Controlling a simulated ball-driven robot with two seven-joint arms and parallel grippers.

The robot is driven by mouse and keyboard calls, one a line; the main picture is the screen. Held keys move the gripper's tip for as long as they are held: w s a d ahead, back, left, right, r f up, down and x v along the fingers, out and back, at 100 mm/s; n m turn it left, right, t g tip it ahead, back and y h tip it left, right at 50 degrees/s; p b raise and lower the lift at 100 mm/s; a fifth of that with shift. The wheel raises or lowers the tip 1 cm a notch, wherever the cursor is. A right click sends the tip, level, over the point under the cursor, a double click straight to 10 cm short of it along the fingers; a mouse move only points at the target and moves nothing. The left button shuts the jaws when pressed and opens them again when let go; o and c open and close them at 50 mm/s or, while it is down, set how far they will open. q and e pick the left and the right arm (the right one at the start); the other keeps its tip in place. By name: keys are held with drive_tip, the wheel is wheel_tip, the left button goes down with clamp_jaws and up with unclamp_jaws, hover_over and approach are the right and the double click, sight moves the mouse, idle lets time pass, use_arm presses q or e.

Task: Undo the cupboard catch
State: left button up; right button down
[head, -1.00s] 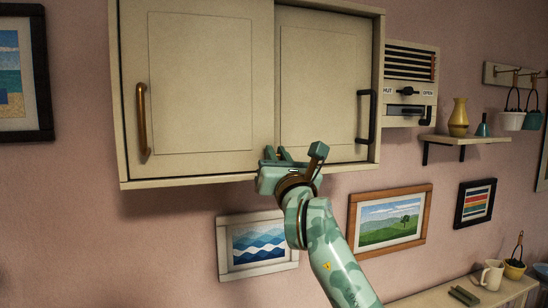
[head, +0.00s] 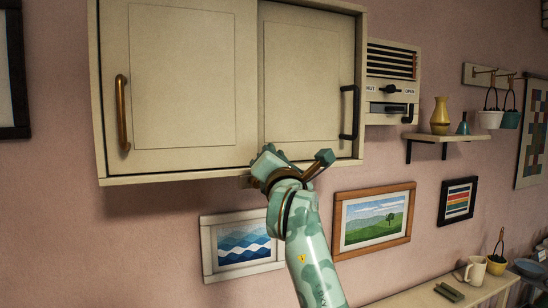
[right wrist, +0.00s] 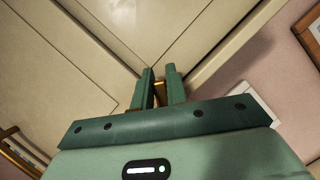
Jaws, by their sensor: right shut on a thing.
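The cream cupboard (head: 190,179) hangs on the pink wall with two doors, the left door (head: 180,80) with a brass handle (head: 123,112) and the right door (head: 310,85) with a black handle (head: 349,112). Both doors look closed. My right gripper (head: 268,152) is at the cupboard's lower edge, by the seam between the doors. In the right wrist view its two green fingers (right wrist: 160,84) are shut on a small brass-coloured piece, the catch (right wrist: 160,94), mostly hidden between them. The head view hides the catch behind the gripper. My left gripper is not in view.
A vent panel (head: 392,62) with a slider is right of the cupboard. A small shelf (head: 450,138) holds a yellow vase (head: 440,116). Framed pictures (head: 375,220) hang below the cupboard. A low ledge (head: 470,290) with a mug (head: 476,270) is at lower right.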

drive_tip(key=c, duration=1.4)
unclamp_jaws()
drive_tip(key=b+v, duration=0.2)
drive_tip(key=v, duration=1.4)
drive_tip(key=shift+s+b, duration=0.2)
drive_tip(key=shift+b, duration=0.15)
drive_tip(key=shift+f, duration=0.1)
